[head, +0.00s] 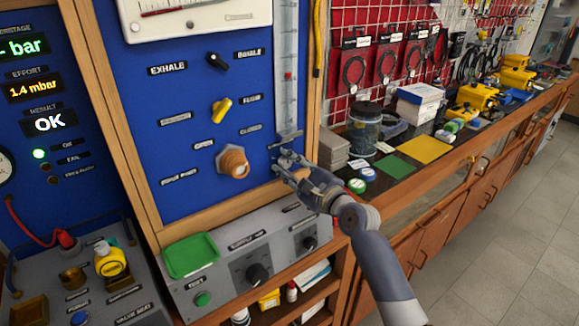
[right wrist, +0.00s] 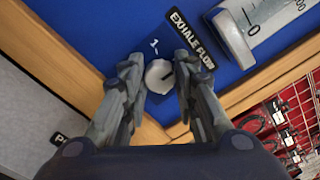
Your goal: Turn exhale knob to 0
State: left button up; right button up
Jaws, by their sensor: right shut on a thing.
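The exhale knob is a small pale round knob (right wrist: 157,80) with a dark pointer mark, in the right wrist view. The label "EXHALE FLOW" (right wrist: 193,38) and a printed "1" (right wrist: 154,44) are beside it on the blue panel. My right gripper (right wrist: 159,88) is shut on the knob, one finger on each side. In the head view my right gripper (head: 282,163) is at the panel's lower right, below the clear flow tube (head: 287,75), and covers the knob. No 0 mark of the knob is visible. My left gripper is out of view.
A black selector knob (head: 217,62) between EXHALE and INHALE, a yellow knob (head: 221,107) and a brown port (head: 233,162) are on the same panel. A grey control box (head: 240,262) juts out below. A wooden frame edge (head: 313,75) runs close at right.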

jog(key=n+b, duration=0.1)
jog(key=n, duration=0.5)
jog(key=shift+f, duration=0.15)
jog(key=n+b, duration=0.2)
jog(key=n, duration=0.4)
jog(key=shift+n, duration=0.4)
jog(key=n+b, duration=0.1)
jog(key=n, duration=1)
jog(key=shift+f+n, duration=0.1)
jog(key=shift+n, duration=0.3)
jog(key=o, duration=1.1)
jog(key=shift+d, duration=0.1)
